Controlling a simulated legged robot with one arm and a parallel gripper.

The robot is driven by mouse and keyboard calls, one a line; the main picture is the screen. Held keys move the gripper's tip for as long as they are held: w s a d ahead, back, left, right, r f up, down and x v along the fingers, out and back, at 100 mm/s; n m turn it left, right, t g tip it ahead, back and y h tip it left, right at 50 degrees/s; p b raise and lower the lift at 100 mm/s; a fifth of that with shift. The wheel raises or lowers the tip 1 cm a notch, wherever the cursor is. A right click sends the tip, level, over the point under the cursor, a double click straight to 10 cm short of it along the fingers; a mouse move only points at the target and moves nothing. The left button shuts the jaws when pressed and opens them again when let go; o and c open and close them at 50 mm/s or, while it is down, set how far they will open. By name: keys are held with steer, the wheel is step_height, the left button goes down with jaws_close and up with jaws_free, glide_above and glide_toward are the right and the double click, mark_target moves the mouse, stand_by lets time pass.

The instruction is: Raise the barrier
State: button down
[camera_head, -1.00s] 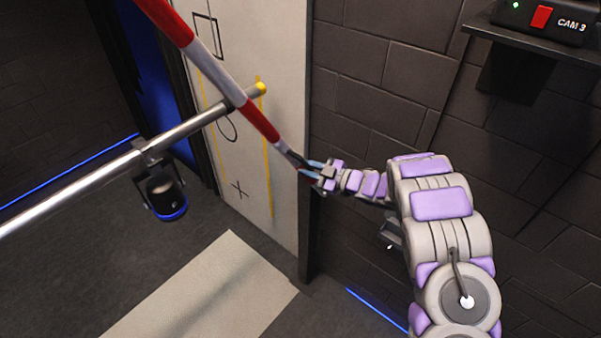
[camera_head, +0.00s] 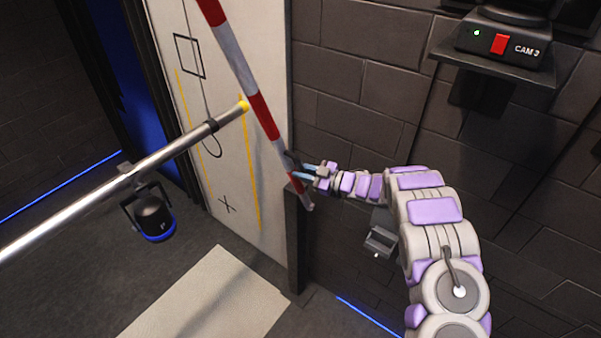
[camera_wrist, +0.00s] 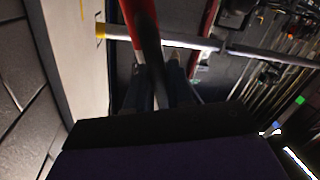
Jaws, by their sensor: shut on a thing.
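The barrier is a red and white striped pole (camera_head: 262,112). In the head view it slants steeply from the top centre down to its lower end beside a dark post. My gripper (camera_head: 303,169) is shut on the pole near that lower end, reaching in from the right. In the wrist view the pole's red part (camera_wrist: 140,18) runs up and away from between the fingers (camera_wrist: 155,85). The exact contact of the fingers is dark and hard to make out.
A metal bar (camera_head: 110,178) with a yellow tip and a hanging lamp (camera_head: 152,215) crosses at left. A dark post (camera_head: 296,240) stands under the pole's end. A white panel (camera_head: 205,95) is behind. A CAM 3 box (camera_head: 505,38) sits on a wall shelf at upper right.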

steer(key=c, duration=1.4)
jaws_free()
steer(key=shift+d+f, duration=0.15)
steer(key=shift+f, duration=0.15)
steer(key=shift+o, duration=1.1)
steer(key=shift+w+d, duration=0.15)
steer(key=shift+r, duration=0.1)
steer(key=shift+d, duration=0.1)
steer(key=shift+s+d+r, duration=0.1)
steer(key=shift+s, duration=0.1)
steer(key=f+b+v, duration=0.1)
steer(key=b+v, duration=0.2)
steer(key=v, duration=1.4)
steer(key=shift+r, duration=0.4)
steer(key=shift+w+d, duration=0.15)
steer(key=shift+d, duration=0.05)
